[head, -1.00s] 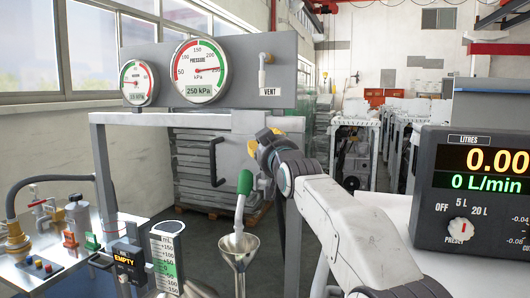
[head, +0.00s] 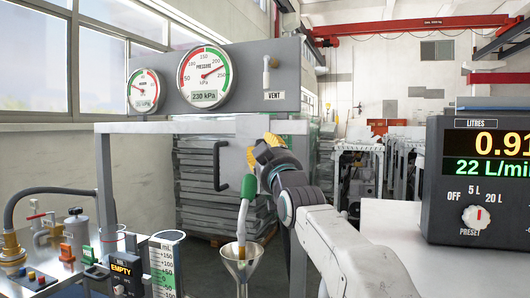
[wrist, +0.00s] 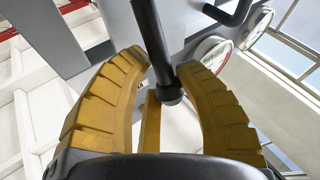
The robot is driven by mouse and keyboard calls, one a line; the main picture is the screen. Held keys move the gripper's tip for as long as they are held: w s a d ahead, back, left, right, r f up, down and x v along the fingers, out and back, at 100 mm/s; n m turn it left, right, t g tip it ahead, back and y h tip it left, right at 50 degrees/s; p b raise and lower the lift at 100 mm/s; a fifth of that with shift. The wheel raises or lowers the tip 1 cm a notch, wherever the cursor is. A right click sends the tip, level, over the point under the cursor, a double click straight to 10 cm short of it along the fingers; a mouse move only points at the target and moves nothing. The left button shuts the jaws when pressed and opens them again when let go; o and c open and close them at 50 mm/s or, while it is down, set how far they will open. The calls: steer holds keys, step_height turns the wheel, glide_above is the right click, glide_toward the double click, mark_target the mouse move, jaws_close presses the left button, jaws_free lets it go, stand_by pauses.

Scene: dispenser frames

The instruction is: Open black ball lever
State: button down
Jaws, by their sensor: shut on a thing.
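The black lever shows in the wrist view as a dark rod (wrist: 152,35) ending in a rounded black knob (wrist: 171,95). It runs between the two yellow fingers of my gripper (wrist: 163,64), which is shut on it. In the head view my gripper (head: 264,153) is in front of the grey panel, above and right of the green-topped spout (head: 249,187). The lever is hidden behind my gripper and arm there.
A metal funnel (head: 241,262) sits under the spout. The right display (head: 486,150) reads 22 L/min. The large pressure gauge (head: 204,73) reads 230 kPa. A graduated vessel (head: 165,265) and a valve bench (head: 35,262) are at lower left.

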steer(key=shift+w+f, duration=0.1)
steer(key=shift+f, duration=0.05)
steer(key=c, duration=1)
jaws_free()
steer(key=shift+s+d, duration=0.1)
steer(key=shift+s, duration=0.45)
steer(key=shift+v, duration=5.45)
